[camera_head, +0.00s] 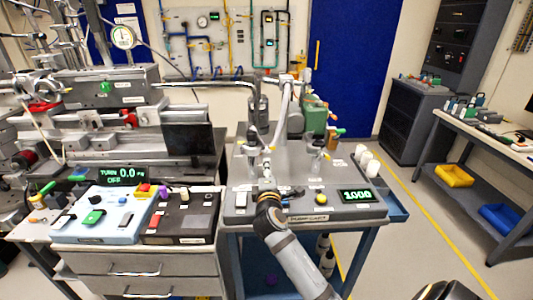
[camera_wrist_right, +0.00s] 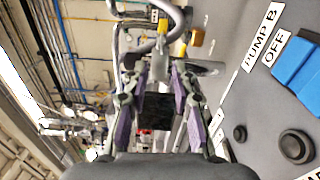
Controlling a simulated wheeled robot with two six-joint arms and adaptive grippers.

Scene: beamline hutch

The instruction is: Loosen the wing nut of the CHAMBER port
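The pump cart (camera_head: 240,206) stands at the centre of the head view, with metal piping and valves (camera_head: 288,105) on top. My right arm rises from the bottom. My right gripper (camera_head: 266,165) is over the cart's front part, by the upright fittings. In the right wrist view its two purple-padded fingers (camera_wrist_right: 160,72) are apart, with no object clearly held between them. A metal pipe fitting (camera_wrist_right: 150,45) is beyond the fingertips. I cannot make out the CHAMBER label or which part is its wing nut; both are too small or hidden. My left gripper is not in view.
The cart panel has a yellow button (camera_head: 320,198) and a display reading 1000 (camera_head: 357,195). The wrist view shows a PUMP B OFF label (camera_wrist_right: 265,40) and blue switch (camera_wrist_right: 298,72). White cylinders (camera_head: 365,160) stand at the cart's right. Control boxes (camera_head: 105,215) are left; floor is free right.

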